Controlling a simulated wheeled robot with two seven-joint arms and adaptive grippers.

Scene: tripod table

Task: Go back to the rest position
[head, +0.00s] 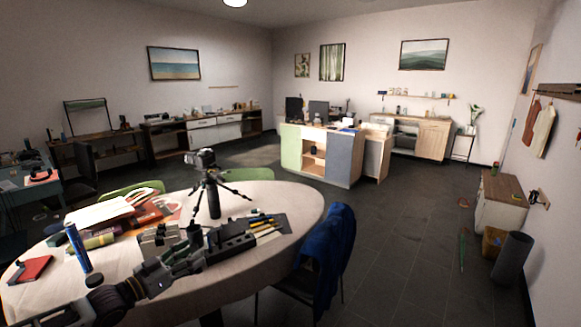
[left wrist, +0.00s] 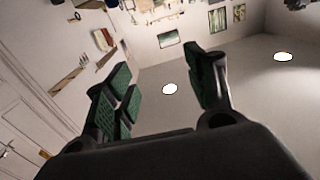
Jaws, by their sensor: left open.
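My left gripper (head: 194,247) comes in from the lower left, in front of the round table (head: 295,203) in the head view. It also shows in the left wrist view (left wrist: 165,95), with its green-padded fingers spread apart and nothing between them. A black tripod (head: 212,192) with a camera (head: 201,158) on top stands upright on the table, behind the gripper. The gripper and arm hide part of the tabletop. My right gripper is in neither view.
A blue bottle (head: 78,248), a red notebook (head: 30,269) and papers (head: 98,214) lie or stand on the table's left. A dark tray with pens (head: 265,228) lies at right. A chair with a blue jacket (head: 328,245) stands beside the table.

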